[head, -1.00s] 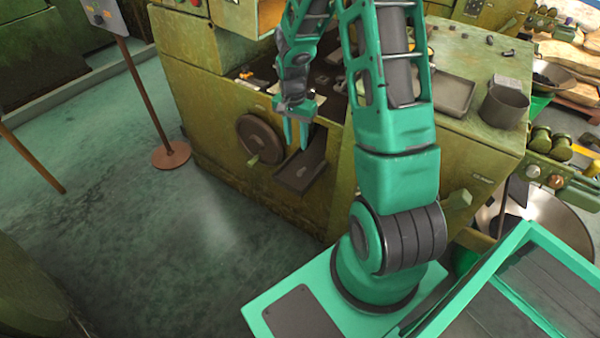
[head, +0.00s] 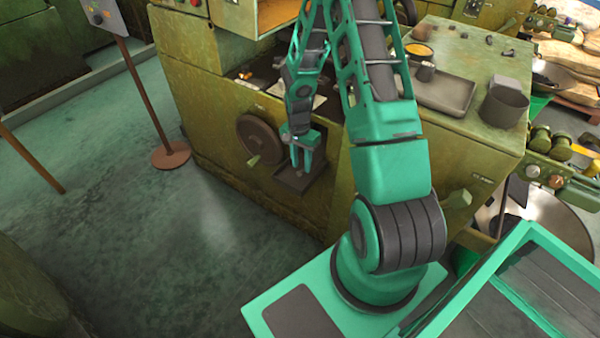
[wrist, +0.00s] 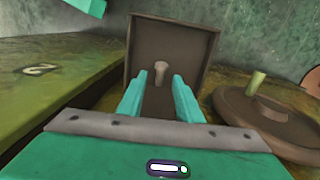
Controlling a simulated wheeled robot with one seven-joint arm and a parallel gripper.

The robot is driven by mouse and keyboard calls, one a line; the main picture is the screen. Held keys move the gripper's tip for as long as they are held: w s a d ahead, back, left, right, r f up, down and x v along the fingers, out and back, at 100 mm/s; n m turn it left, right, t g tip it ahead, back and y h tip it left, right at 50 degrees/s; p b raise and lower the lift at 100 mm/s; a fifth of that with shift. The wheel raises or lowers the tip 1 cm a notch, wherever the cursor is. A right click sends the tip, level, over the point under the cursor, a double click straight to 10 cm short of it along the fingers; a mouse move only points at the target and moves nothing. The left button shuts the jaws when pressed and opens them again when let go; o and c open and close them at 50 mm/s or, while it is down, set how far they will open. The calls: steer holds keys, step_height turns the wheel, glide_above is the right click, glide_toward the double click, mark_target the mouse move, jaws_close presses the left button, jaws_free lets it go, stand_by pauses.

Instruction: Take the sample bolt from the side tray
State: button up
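The side tray (head: 288,183) is a dark brown metal chute on the front of the olive-green machine. In the wrist view the tray (wrist: 195,48) has raised walls. The sample bolt (wrist: 160,70) is a small grey piece with a wider head, lying alone in the tray. My gripper (head: 301,164) hangs over the tray with its fingers pointing down. In the wrist view my gripper's two teal fingers (wrist: 158,84) are apart, with the bolt in the gap near the tips. Contact cannot be told. The bolt is not discernible in the head view.
A brown handwheel (head: 258,139) with a light handle sits just left of the tray; it is close on the right in the wrist view (wrist: 275,122). The machine top carries a flat pan (head: 440,90) and a grey bin (head: 503,103).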

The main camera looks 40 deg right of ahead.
steer(key=shift+f, duration=0.95)
jaws_close()
steer(key=shift+r, duration=0.2)
